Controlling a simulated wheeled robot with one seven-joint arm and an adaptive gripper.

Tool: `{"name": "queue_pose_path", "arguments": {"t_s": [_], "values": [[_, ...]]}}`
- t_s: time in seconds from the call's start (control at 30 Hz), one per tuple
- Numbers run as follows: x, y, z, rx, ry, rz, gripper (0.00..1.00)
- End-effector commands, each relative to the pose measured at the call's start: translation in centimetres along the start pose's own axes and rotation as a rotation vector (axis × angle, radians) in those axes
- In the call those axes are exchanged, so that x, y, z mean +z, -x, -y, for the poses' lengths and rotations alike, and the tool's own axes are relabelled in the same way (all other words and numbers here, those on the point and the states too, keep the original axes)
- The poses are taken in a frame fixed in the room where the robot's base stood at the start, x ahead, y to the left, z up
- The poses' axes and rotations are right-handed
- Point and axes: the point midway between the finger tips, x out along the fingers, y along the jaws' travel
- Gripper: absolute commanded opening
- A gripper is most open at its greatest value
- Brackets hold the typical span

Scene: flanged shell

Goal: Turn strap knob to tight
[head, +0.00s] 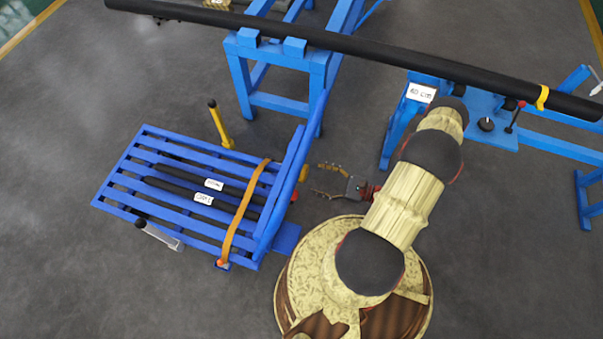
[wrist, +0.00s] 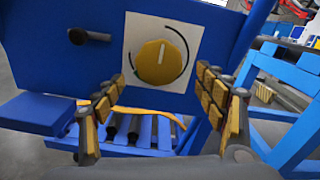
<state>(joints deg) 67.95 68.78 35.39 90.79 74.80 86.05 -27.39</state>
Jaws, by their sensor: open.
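The yellow round strap knob (wrist: 158,62) sits on a white plate (wrist: 188,32) on a blue panel. Its white pointer line points almost straight up, and a black arc runs beside it. In the head view the knob (head: 303,173) is a small yellow spot on the cart's right end. My gripper (head: 315,178) is open and empty, just right of the knob. In the wrist view my gripper's fingers (wrist: 160,80) stand either side of and below the knob, apart from it. The orange strap (head: 236,222) crosses the blue slatted cart (head: 165,150).
A black peg (wrist: 88,37) sticks out of the panel left of the knob. Dark bars with white labels (head: 204,199) lie on the cart. A long black pipe (head: 350,45) rests on blue stands (head: 275,103). Grey floor is open in front.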

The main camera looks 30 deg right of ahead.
Motion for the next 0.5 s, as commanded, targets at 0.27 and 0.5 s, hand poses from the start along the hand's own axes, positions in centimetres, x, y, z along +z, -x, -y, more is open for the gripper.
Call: {"name": "queue_pose_path", "arguments": {"t_s": [0.27,0.5], "values": [[-0.1,-4.0,-0.2,0.007,-0.002,0.001,0.71],[0.0,-6.2,-0.2,0.005,-0.001,0.001,0.71]]}}
